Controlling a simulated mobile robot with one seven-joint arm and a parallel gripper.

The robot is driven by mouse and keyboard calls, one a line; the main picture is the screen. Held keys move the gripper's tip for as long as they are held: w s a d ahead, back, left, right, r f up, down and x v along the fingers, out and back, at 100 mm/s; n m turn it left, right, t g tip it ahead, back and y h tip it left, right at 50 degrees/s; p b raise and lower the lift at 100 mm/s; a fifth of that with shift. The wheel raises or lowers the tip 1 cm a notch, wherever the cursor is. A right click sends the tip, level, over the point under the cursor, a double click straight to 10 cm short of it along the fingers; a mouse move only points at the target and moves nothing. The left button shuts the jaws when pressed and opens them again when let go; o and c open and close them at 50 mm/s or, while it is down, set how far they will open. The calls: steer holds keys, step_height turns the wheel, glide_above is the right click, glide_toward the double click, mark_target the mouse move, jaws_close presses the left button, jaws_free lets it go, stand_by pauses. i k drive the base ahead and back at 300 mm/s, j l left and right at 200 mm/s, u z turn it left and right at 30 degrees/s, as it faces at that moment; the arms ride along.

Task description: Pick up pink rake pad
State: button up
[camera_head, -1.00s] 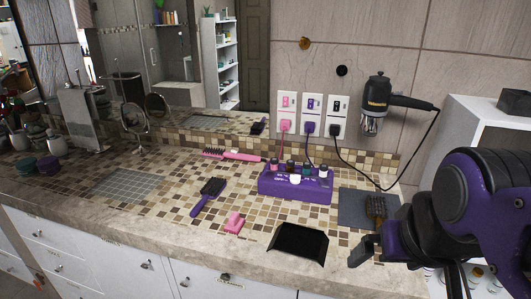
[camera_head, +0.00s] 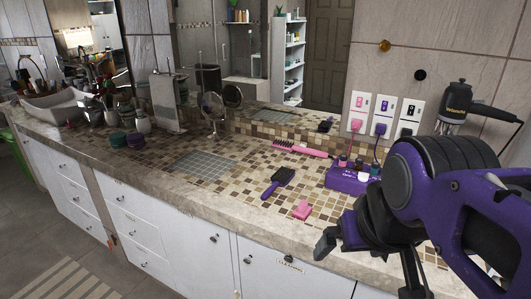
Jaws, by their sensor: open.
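A small pink block-like piece, which looks like the pink rake pad (camera_head: 302,211), lies on the tiled counter near its front edge. My gripper (camera_head: 328,240) is open and empty at the end of my purple and black arm. It is in front of the counter's edge, below and to the right of the pink piece in the picture, and apart from it. My arm hides part of the counter's right side.
A purple-handled brush (camera_head: 277,183) lies left of the pink piece. A pink long-handled brush (camera_head: 302,148) lies behind it. A purple holder with bottles (camera_head: 346,178) stands to the right. A round mirror (camera_head: 213,107) and jars stand farther left. White drawers (camera_head: 200,243) front the counter.

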mark_target(303, 211)
steer(key=i+j+z, duration=0.3)
steer(key=j+z, duration=0.25)
steer(key=j, duration=0.15)
steer(key=i+j+z, duration=0.15)
steer(key=j+z, duration=0.15)
steer(key=j, duration=0.15)
